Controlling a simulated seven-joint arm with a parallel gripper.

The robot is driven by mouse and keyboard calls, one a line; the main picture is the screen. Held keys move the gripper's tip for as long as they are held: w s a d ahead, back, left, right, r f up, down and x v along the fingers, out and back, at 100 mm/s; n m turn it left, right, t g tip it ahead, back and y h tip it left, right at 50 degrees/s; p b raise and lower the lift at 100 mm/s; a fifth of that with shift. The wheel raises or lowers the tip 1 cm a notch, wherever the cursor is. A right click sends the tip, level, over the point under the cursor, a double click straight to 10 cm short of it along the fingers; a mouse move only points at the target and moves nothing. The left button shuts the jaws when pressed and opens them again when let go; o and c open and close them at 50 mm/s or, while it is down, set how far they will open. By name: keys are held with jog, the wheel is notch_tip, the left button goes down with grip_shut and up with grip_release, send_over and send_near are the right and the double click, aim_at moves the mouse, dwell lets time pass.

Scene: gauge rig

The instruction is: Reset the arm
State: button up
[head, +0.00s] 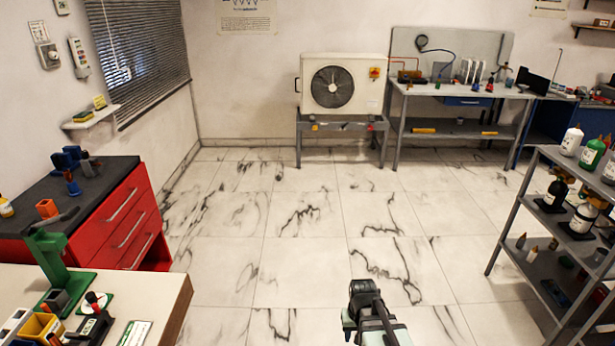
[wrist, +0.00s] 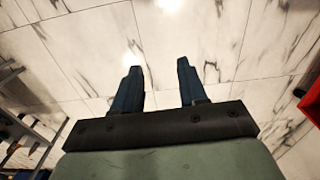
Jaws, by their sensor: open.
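My gripper shows in the wrist view (wrist: 160,85) with its two dark blue fingers apart and nothing between them. Beyond the fingers there is only the marble-tiled floor. In the head view, part of my arm shows at the bottom centre, over open floor and away from the benches. The fingertips cannot be made out clearly there.
A bench (head: 160,285) with a green stand (head: 52,260) is at lower left, beside a red drawer cabinet (head: 120,220). A grey shelf rack (head: 530,230) with bottles stands at right. An outdoor fan unit (head: 345,85) stands at the back. The middle floor is clear.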

jog(key=s+f+g, duration=0.2)
jog(key=s+f, duration=0.5)
jog(key=s, duration=0.3)
jog(key=s+d+f+g, duration=0.1)
jog(key=s+f+g, duration=0.1)
jog(key=s+f, duration=0.5)
jog(key=s+d+f+g, duration=0.1)
jog(key=s+f, duration=0.6)
jog(key=s, duration=0.7)
jog(key=shift+s+d+f+g, duration=0.25)
jog(key=shift+s+g, duration=0.15)
jog(key=shift+g, duration=0.5)
